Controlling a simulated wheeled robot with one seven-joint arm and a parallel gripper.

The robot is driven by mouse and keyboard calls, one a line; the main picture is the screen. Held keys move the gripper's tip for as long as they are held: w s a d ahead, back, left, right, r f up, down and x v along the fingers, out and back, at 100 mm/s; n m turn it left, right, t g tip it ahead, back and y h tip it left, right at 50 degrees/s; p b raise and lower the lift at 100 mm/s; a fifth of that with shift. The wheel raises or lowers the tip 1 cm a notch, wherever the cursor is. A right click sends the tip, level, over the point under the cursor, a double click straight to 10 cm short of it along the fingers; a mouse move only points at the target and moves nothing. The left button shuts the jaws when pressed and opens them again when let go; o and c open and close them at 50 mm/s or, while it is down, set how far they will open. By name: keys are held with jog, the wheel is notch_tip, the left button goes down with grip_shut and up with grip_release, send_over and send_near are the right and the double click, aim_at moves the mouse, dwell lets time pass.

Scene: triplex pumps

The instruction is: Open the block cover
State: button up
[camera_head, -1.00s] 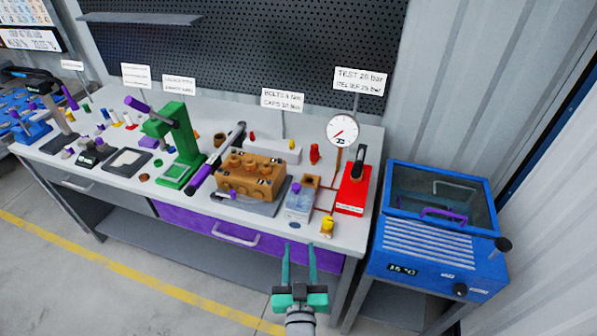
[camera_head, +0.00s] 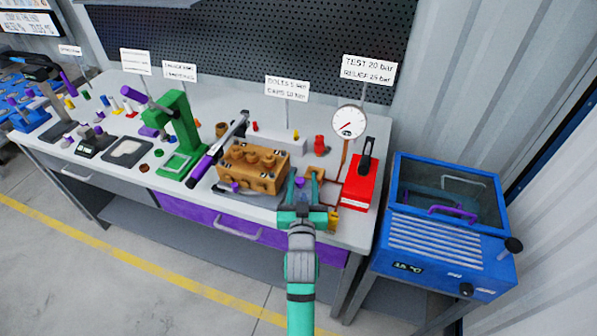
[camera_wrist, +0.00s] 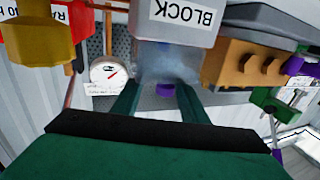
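The block is a pale grey-blue box with a "BLOCK" label, upside down in the wrist view (camera_wrist: 165,60). A small purple knob (camera_wrist: 165,89) shows on its cover. In the head view my gripper (camera_head: 305,180) reaches over the block and hides most of it; the purple knob (camera_head: 298,183) shows near the fingers. My gripper (camera_wrist: 156,88) is open, with its two teal fingers apart and the knob lined up between their tips in the wrist view. I cannot tell whether the fingers reach around the knob. The cover looks shut.
An orange-brown pump body (camera_head: 250,168) stands close left of the block. A red box (camera_head: 359,187) with a black lever and a pressure gauge (camera_head: 348,122) are at right. A yellow fitting (camera_wrist: 40,35) is close to my gripper. A blue bath (camera_head: 445,225) stands right of the bench.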

aim_at(301, 178)
jog(key=w, duration=0.3)
jog(key=shift+w+a, duration=0.2)
jog(key=shift+a, duration=0.05)
jog(key=shift+w+a, duration=0.25)
jog(key=shift+w, duration=0.15)
jog(key=shift+d, duration=0.1)
jog(key=shift+d, duration=0.1)
grip_shut()
